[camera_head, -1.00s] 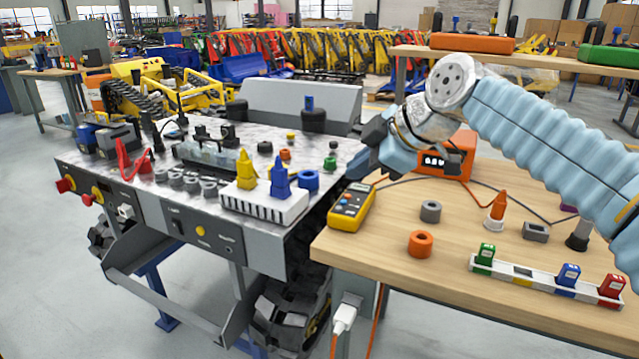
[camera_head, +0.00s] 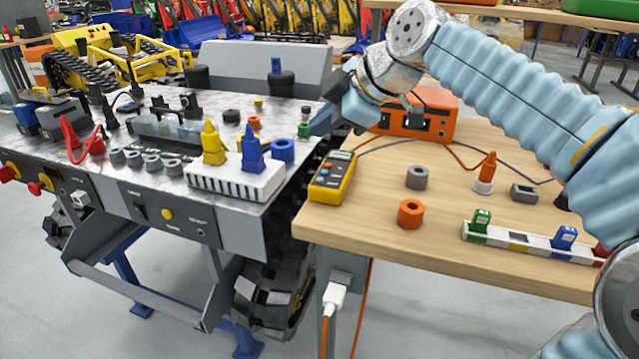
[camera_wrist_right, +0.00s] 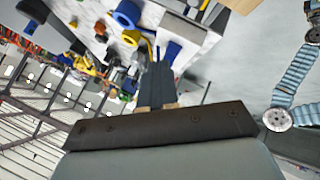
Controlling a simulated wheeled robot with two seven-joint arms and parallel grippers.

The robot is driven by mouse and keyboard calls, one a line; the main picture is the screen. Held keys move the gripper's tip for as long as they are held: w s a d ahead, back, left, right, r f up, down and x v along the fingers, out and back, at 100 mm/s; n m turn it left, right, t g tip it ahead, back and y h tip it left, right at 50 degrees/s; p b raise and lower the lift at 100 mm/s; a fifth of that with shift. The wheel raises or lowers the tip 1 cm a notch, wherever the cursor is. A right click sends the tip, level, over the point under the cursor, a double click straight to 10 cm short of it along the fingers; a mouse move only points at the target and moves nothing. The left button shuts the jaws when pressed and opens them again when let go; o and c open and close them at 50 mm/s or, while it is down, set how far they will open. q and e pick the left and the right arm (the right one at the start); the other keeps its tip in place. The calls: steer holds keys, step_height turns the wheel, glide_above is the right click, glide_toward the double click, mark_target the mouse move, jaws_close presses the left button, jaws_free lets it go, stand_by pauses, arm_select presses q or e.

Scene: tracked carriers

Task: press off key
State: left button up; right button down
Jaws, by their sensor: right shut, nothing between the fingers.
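No key marked off can be made out. The orange box (camera_head: 440,125) stands at the back of the wooden table, its front partly hidden behind my right arm. A yellow multimeter (camera_head: 332,178) with a small screen and buttons lies at the table's left edge. The carrier's front panel (camera_head: 165,210) has a dark switch and a yellow button (camera_head: 167,214). My right gripper (camera_head: 317,124) is above the gap between carrier and table, beyond the multimeter, apart from both panels. In the right wrist view its fingers (camera_wrist_right: 157,82) are together and empty. My left gripper is out of view.
On the carrier's top stand a yellow plug (camera_head: 213,146), a blue plug (camera_head: 252,152) and a blue ring (camera_head: 283,150). Grey (camera_head: 416,176) and orange (camera_head: 411,213) rings and a slotted rail (camera_head: 520,240) sit on the table. Cables cross the tabletop.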

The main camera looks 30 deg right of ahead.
steer(key=b, duration=0.4)
glide_above(324, 185)
step_height(324, 185, down, 6)
steer(key=shift+r, duration=0.2)
steer(key=shift+f+b, duration=0.55)
steer(key=shift+f, duration=0.1)
stand_by(1.0)
steer(key=shift+f+b, duration=0.4)
steer(key=shift+b, duration=0.05)
steer(key=shift+f+b, duration=0.4)
stand_by(0.5)
steer(key=shift+r, duration=0.15)
steer(key=shift+r+p, duration=0.65)
steer(key=shift+r, duration=0.05)
